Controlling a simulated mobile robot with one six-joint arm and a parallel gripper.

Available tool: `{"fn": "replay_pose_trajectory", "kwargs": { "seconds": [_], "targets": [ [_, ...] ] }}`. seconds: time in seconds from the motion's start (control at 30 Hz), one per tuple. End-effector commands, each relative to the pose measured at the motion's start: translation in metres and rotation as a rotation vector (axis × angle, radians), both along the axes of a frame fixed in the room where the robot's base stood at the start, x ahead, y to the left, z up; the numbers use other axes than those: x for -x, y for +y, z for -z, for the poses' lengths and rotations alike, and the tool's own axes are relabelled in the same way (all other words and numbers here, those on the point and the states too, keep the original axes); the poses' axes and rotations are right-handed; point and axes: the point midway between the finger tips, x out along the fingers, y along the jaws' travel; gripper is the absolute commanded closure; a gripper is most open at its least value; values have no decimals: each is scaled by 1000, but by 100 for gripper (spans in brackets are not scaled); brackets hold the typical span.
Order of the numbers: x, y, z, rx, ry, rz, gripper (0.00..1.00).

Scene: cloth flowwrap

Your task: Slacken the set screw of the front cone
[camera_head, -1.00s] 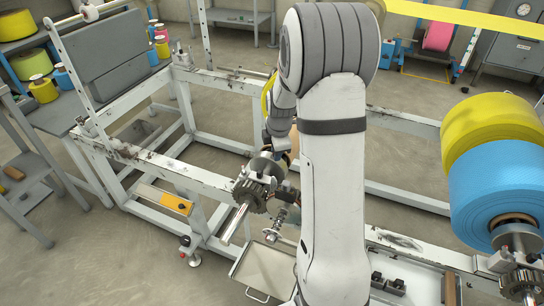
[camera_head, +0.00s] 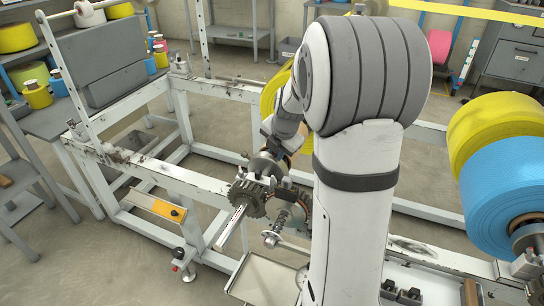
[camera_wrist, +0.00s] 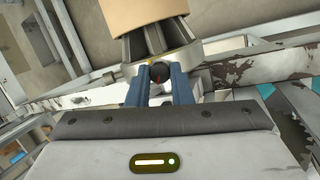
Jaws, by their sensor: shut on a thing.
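In the wrist view the front cone (camera_wrist: 150,45) is a grey metal cone with ribs, its narrow end inside a brown cardboard core (camera_wrist: 145,12). The set screw (camera_wrist: 158,72) shows as a dark round head at the cone's near collar. My gripper (camera_wrist: 159,76) has its two blue fingers on either side of this head and is shut on it. In the head view my gripper (camera_head: 282,136) is small and partly hidden by my arm, just above the cone's grey disc (camera_head: 264,166) on the shaft.
A toothed gear (camera_head: 248,198) and a bright shaft end (camera_head: 230,228) stand in front of the cone. A yellow roll (camera_head: 272,100) lies behind my wrist. White frame rails (camera_head: 165,172) run around. A blue roll (camera_head: 500,190) stands at the right. A tray (camera_head: 265,280) lies below.

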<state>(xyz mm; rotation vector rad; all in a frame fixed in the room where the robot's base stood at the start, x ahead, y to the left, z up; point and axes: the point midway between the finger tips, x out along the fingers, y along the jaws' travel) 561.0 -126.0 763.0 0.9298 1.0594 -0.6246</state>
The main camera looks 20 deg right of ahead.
Motion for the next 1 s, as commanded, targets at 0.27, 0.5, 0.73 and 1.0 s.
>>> {"fn": "replay_pose_trajectory", "kwargs": {
  "seconds": [0.27,0.5,0.73,1.0],
  "targets": [
    [3,-2,2,4,5,-11,100],
    [2,-2,2,4,4,-10,78],
    [1,-1,1,4,1,-11,59],
    [1,0,-2,4,-2,-11,59]
  ]
}}
